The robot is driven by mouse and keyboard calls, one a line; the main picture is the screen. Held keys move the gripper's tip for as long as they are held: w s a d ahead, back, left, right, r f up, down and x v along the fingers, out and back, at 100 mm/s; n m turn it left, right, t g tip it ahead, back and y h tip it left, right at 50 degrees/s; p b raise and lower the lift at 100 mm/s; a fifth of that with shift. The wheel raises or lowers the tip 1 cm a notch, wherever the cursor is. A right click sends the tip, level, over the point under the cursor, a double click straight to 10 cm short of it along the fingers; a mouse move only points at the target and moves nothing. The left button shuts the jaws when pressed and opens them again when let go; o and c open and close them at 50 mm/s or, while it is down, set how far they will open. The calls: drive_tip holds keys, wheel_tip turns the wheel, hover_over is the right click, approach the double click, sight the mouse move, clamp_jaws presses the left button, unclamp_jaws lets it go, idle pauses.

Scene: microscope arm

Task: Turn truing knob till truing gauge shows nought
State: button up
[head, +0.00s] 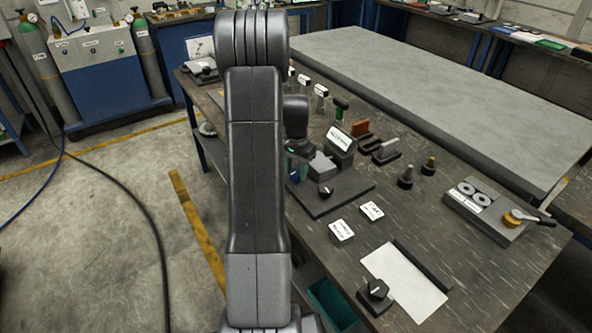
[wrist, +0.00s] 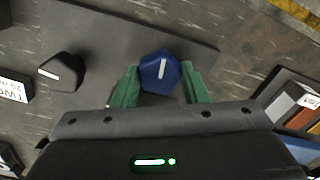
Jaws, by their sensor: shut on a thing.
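In the wrist view a blue knob (wrist: 160,72) with a white pointer line sits on a dark grey base plate (wrist: 110,30). My gripper (wrist: 161,84) has its green fingers on either side of the knob and is shut on it. The white line points up, tilted slightly to the right. In the head view my gripper (head: 298,150) is mostly hidden behind my arm, and the blue knob can hardly be made out. A box with a white labelled face (head: 340,139) stands on the same base plate (head: 345,188); its reading is too small to tell.
A black knob (wrist: 62,72) with a white line is left of the blue knob; it also shows in the head view (head: 325,191). Label cards (head: 342,230) lie in front. Another black knob (head: 375,290) stands by a white sheet (head: 405,280). Several small tools stand behind.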

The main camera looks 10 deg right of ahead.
sight(296, 172)
drive_tip(key=n+b, duration=0.1)
drive_tip(key=n, duration=1.2)
drive_tip(key=shift+b, duration=0.4)
drive_tip(key=shift+n, duration=0.3)
drive_tip(key=o, duration=1)
wheel_tip(296, 172, up, 14)
drive_tip(key=shift+f, duration=0.1)
